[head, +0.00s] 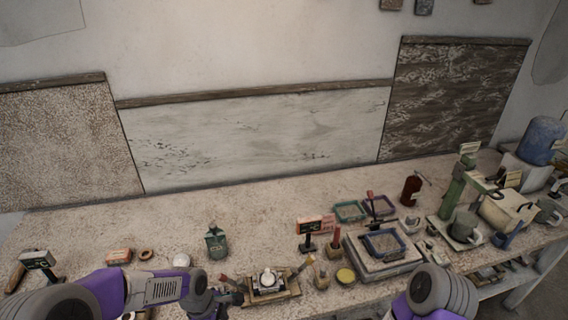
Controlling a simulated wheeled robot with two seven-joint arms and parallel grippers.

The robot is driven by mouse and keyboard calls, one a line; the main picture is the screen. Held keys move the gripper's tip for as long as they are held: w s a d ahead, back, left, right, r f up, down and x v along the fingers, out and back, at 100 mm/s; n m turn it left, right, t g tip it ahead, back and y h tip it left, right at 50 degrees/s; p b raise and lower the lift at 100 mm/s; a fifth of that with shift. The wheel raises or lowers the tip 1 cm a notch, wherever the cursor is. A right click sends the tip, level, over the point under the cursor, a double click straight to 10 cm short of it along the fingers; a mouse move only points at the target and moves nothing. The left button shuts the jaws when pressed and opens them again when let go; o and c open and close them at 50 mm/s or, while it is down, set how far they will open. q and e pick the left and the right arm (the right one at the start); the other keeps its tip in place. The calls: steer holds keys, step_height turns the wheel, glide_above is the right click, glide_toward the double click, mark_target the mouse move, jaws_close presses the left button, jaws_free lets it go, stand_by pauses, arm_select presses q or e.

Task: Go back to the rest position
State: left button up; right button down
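My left arm comes in from the lower left, and its dark gripper (226,298) is low over the front of the workbench (160,225). It is just left of a small wooden tray (262,298) that holds a round white piece (268,279). The fingers are small and dark against the clutter, so I cannot tell whether they are open or touch the tray. Only a grey and purple part of my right arm shows at the bottom right. My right gripper is out of the frame.
A scale-like block with a blue tray (384,243) is to the right. The bench's back left is clear.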

arm_select(q)
steer(key=s+d+f+m+b, duration=0.2)
steer(key=s+f+m, duration=0.1)
steer(key=f, duration=0.6)
steer(key=s+d+f+m+h+b, duration=0.1)
steer(key=s+d+f+m+b, duration=0.1)
steer(key=s+f+m, duration=0.2)
steer(key=s+d+f+m+h+b, duration=0.1)
steer(key=s+d+f+m+b, duration=0.1)
steer(key=f+m, duration=0.5)
step_height(320, 180, down, 7)
steer(key=shift+s+d+r+t, duration=0.15)
steer(key=shift+s+d+t, duration=0.15)
steer(key=shift+s+d, duration=0.55)
steer(key=shift+s+a, duration=0.25)
